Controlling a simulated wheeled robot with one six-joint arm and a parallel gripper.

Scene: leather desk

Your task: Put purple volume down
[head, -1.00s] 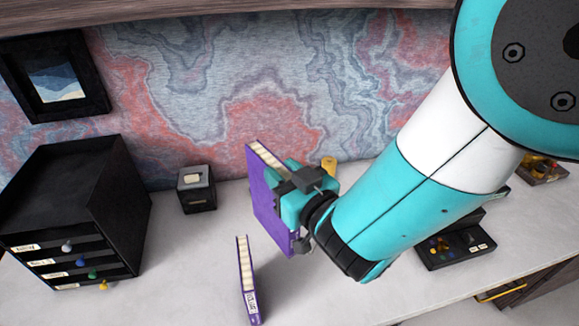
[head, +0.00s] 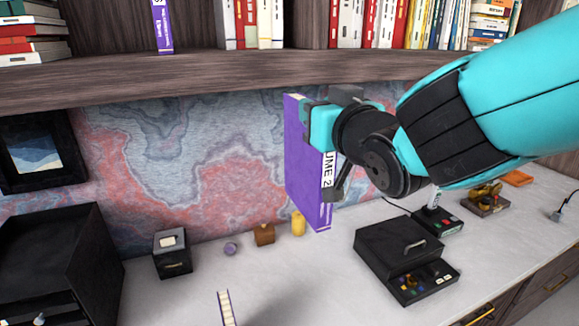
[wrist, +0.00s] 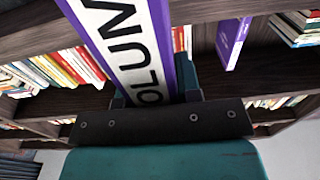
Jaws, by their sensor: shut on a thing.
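A purple volume (head: 305,165) with a white "UME 2" label on its spine is held upright above the desk, in front of the marbled wall. My gripper (head: 322,128) is shut on it from the right, near the upper part of its spine. In the wrist view the volume's white-labelled spine (wrist: 123,40) runs up from between my fingers. A second purple book (head: 162,27) stands on the upper shelf at the left, and also shows in the wrist view (wrist: 232,40). The top of another book (head: 226,308) shows at the desk's bottom edge, mostly cut off.
The wooden shelf edge (head: 230,80) runs above the held volume, with rows of books on it. A black drawer unit (head: 50,260) stands at the left. A small black box (head: 172,255), a yellow cylinder (head: 298,223) and a dark case (head: 400,255) stand on the desk.

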